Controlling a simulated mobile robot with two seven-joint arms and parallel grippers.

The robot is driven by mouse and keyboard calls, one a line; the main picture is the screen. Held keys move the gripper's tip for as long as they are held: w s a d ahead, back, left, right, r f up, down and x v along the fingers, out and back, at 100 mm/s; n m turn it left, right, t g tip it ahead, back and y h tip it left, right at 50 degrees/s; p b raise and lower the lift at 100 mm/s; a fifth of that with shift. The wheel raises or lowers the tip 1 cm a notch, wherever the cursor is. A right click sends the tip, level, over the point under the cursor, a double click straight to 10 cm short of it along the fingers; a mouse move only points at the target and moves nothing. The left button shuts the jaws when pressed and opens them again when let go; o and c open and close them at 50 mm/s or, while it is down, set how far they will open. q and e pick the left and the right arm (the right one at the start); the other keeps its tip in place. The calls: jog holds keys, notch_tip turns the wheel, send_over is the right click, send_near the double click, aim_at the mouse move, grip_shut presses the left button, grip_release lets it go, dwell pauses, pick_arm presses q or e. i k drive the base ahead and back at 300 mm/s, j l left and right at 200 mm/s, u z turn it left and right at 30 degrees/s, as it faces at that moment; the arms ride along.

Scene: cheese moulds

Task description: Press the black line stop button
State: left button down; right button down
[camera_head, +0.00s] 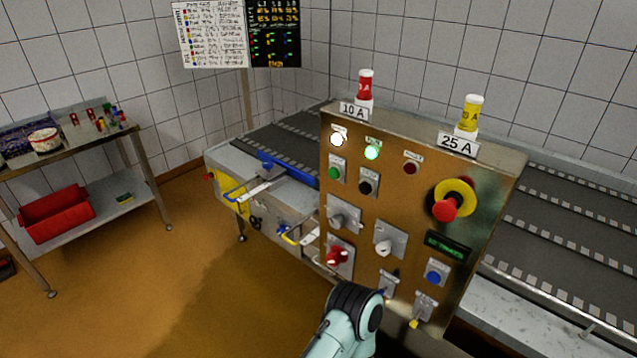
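The black button (369,187) sits on a grey plate in the upper part of the brown metal control panel (440,155). It is just right of a green button (335,173) and below a lit green lamp (372,152). Nothing covers it. A teal and black part of one of my arms shows at the bottom centre, below the panel and apart from the button. I cannot tell which arm it is. No gripper fingers are in view.
The panel also bears a red emergency stop (446,208) on a yellow ring, a red rotary switch (336,257) and a blue button (434,277). A conveyor (290,138) runs behind. A shelf table (85,140) stands at left; the floor between is clear.

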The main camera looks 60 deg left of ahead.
aim_at(365, 188)
jog(key=u, duration=1.7)
